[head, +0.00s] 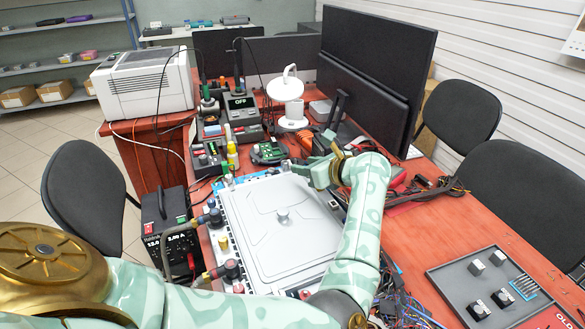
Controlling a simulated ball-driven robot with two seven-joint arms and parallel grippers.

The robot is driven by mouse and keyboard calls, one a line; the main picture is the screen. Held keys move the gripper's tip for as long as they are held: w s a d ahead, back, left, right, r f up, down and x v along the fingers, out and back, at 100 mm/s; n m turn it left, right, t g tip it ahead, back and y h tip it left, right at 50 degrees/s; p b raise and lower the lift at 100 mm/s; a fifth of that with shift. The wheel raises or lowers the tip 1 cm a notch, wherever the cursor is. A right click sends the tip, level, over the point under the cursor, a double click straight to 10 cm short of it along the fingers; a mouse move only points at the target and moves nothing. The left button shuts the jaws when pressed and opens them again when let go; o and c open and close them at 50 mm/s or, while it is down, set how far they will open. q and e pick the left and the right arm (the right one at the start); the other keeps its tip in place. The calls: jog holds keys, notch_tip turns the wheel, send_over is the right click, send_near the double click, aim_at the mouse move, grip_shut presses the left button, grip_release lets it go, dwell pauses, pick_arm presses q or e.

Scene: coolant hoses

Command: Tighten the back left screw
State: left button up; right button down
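A light grey metal plate (262,252) with raised outlines lies on the table in front of me. A round silver knob (283,216) stands near its middle. Small fittings sit at its back left corner (228,180), too small to tell whether one is a screw. My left arm comes in from the left and bends up along the plate's right side. My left gripper (306,172) is at the plate's back right edge, pointing left, well to the right of the back left corner. Its fingertips are too small to judge. My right gripper is out of view.
Coloured hose fittings (222,242) line the plate's left edge, beside a black power supply (172,235). Behind stand a soldering station (241,106), a yellow bottle (232,156) and a white lamp (293,105). Monitors (375,60) and cables lie right. A grey tray (490,290) sits front right.

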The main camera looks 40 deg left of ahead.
aim_at(285, 162)
pick_arm(q)
jog(key=b+x, duration=0.1)
jog(key=x, duration=0.6)
jog(key=shift+f, duration=0.1)
jog(key=shift+a+f+b, duration=0.1)
jog(key=shift+a+b, duration=0.2)
jog(key=shift+a, duration=0.2)
grip_shut()
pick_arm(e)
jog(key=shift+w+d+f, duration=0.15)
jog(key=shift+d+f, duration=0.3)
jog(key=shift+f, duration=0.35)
